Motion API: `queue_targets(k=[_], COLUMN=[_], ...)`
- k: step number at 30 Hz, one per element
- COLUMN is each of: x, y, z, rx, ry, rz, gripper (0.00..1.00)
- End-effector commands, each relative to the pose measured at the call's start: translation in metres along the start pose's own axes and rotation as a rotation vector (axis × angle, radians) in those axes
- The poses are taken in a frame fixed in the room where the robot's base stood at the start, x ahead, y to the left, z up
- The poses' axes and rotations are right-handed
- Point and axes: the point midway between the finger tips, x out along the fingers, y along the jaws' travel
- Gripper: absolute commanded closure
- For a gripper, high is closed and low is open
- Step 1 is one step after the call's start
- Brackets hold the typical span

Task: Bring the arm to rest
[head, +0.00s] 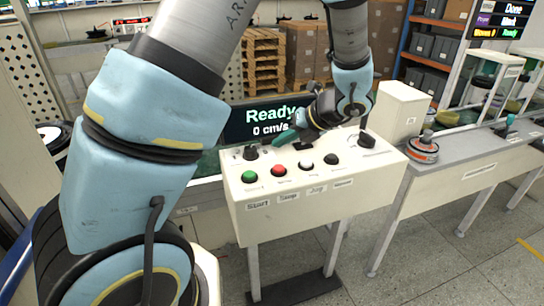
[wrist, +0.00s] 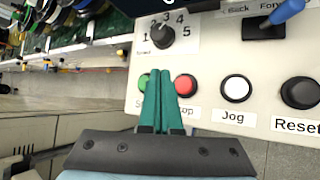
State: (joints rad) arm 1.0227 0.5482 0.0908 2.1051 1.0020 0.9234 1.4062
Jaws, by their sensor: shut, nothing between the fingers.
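My gripper (head: 288,138) is over the white control panel (head: 236,197) in the head view, with my arm reaching in from above. In the wrist view my gripper (wrist: 160,80) shows two green fingers held together, with nothing between them. The fingertips lie in the picture between the green button (wrist: 143,82) and the red button (wrist: 186,85), covering part of both. I cannot tell whether they touch the panel.
The panel also has a white Jog button (wrist: 237,88), a black Reset button (wrist: 300,92), a speed knob (wrist: 162,34) and a blue-handled lever (wrist: 288,10). A screen (head: 262,122) behind reads Ready, 0 cm/s. A bench (head: 447,152) holds an orange-rimmed round part (head: 423,150) at right.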

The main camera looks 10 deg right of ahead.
Motion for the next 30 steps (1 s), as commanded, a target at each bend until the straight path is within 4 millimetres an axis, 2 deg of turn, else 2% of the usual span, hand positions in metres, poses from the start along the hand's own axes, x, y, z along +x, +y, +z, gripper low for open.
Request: queue_targets(k=[2,5,8,12,18,21,25,30], x=[0.007,0.022,0.037,0.048,0.053,0.054,0.055,0.055], y=[0.012,0.041,0.078,0.123,0.170,0.187,0.201,0.206], z=[-0.002,-0.012,-0.030,-0.056,-0.080,-0.086,-0.090,-0.091], rx=[-0.084,-0.328,-0.708,-1.314,-2.163,-2.503,-2.788,-2.914], ry=[0.042,0.157,0.317,0.532,0.757,0.823,0.868,0.885], rz=[0.002,0.012,0.045,0.144,0.358,0.467,0.571,0.622], gripper=[1.00,1.00,1.00,1.00,1.00,1.00,1.00,1.00])
